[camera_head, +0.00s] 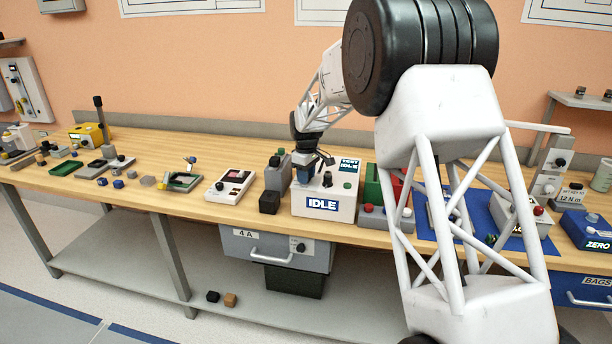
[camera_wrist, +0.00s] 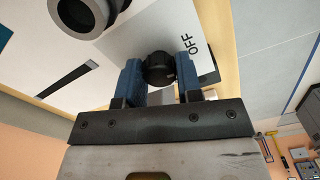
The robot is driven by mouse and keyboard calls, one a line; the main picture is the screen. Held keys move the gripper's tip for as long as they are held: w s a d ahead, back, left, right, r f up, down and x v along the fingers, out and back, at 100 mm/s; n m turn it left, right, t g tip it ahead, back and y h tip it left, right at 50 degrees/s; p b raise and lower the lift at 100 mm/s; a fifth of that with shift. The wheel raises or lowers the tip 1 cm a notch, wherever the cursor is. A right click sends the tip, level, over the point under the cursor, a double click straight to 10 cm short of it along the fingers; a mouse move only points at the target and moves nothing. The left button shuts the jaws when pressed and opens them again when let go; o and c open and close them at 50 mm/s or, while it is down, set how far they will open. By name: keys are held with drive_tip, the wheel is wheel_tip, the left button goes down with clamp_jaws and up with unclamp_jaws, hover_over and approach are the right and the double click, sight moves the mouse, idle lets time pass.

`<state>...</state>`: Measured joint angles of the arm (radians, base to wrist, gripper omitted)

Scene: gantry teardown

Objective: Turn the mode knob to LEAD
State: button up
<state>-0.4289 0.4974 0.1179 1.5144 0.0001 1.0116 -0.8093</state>
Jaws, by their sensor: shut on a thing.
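A white box (camera_head: 298,212) with a blue IDLE label stands on the bench. My gripper (camera_head: 308,160) is over the box's back left part, pointing down. In the wrist view, the blue jaws of my gripper (camera_wrist: 160,82) are on either side of a small black knob (camera_wrist: 159,66) and shut on it. The word OFF is printed on the pale panel beside this knob. No LEAD mark is readable. The knob is hidden by the jaws in the head view.
A dark upright control (camera_head: 327,179) stands on the box close to my gripper. A small TEST IDLE sign (camera_head: 348,166) is behind it. A grey block (camera_head: 278,174) is to the left, and a green and red bin (camera_head: 371,186) to the right.

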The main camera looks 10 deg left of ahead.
drive_tip(key=m, duration=0.4)
drive_tip(key=shift+m, duration=2)
drive_tip(key=o, duration=0.9)
drive_tip(key=shift+o, duration=0.2)
drive_tip(key=shift+r, duration=0.15)
drive_tip(key=shift+r, duration=3.75)
